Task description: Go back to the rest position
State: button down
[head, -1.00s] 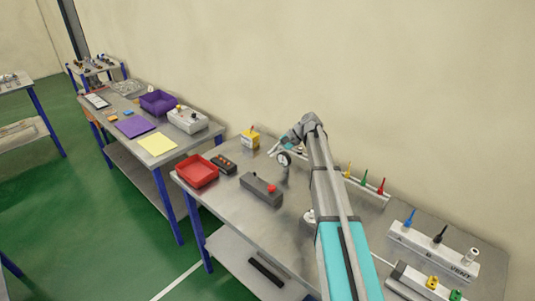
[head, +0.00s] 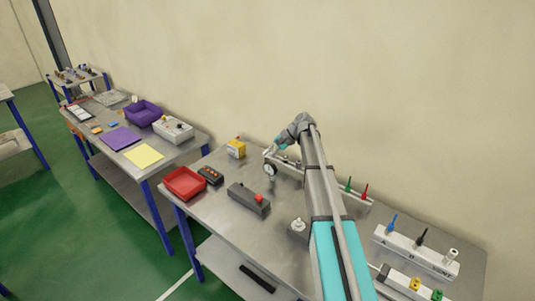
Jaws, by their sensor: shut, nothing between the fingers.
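My arm reaches up from the bottom of the head view and bends down at its far end. My gripper (head: 269,153) is small in the picture, near the back of the steel bench (head: 235,225). It is shut and empty. It appears just above or behind a round gauge (head: 270,169); I cannot tell whether they touch. My arm hides part of the bench and of the long rail behind it.
The table with the purple bin (head: 143,112) stands left. Space above the bench is clear.

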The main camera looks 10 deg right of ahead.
jog(key=s+a+f+n+h, duration=0.1)
jog(key=s+f+n+h, duration=0.1)
jog(key=s, duration=0.9)
jog(key=s+a+f+n+h+b, duration=0.1)
jog(key=s+a+f+n+h, duration=0.1)
jog(key=s, duration=0.9)
jog(key=s+a+f+n+g+h+b, duration=0.1)
jog(key=s+f+n+h, duration=0.3)
jog(key=s, duration=0.7)
jog(key=shift+a+f+h, duration=0.2)
jog(key=shift+f+h, duration=0.25)
jog(key=shift+h, duration=0.45)
jog(key=shift+w, duration=0.1)
